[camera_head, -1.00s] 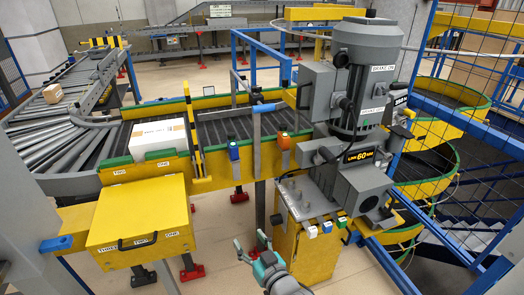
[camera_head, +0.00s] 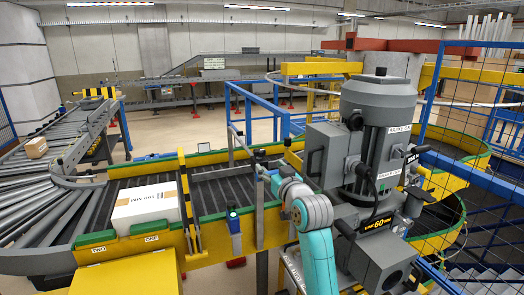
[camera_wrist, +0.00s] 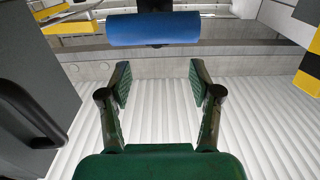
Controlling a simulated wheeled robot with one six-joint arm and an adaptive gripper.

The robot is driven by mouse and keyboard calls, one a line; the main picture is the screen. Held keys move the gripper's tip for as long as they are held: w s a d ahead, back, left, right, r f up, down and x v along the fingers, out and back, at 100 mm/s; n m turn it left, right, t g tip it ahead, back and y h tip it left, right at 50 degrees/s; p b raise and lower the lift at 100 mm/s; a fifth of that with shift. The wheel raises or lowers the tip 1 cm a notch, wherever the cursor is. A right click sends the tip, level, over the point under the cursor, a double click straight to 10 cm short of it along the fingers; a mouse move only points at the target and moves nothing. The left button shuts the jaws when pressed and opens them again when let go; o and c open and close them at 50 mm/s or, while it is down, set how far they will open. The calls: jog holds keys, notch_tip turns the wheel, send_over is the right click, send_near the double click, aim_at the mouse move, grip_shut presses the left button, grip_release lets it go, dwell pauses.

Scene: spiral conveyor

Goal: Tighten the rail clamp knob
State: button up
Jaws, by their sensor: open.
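A blue cylinder (camera_wrist: 153,29) on a dark stem lies crosswise ahead of my gripper in the wrist view. It looks like the rail clamp knob, though I cannot be sure. My gripper (camera_wrist: 159,82) is open and empty, with a finger on each side below the cylinder and a gap before it. In the head view my gripper (camera_head: 268,174) is beside the upright grey post at the belt's rail, left of the grey motor unit. The knob cannot be made out there, where my gripper and arm cover part of the rail.
The grey motor unit (camera_head: 378,130) stands close right of my arm. A white carton (camera_head: 146,206) sits on the belt at left, beside a yellow post (camera_head: 187,200). A dark handle (camera_wrist: 32,112) on a grey panel is left in the wrist view.

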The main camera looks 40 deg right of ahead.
aim_at(261, 154)
jog(key=x, duration=1.1)
jog(key=shift+w+d+r, duration=0.15)
jog(key=shift+d+r, duration=0.05)
jog(key=shift+d, duration=0.1)
jog(key=c, duration=1.2)
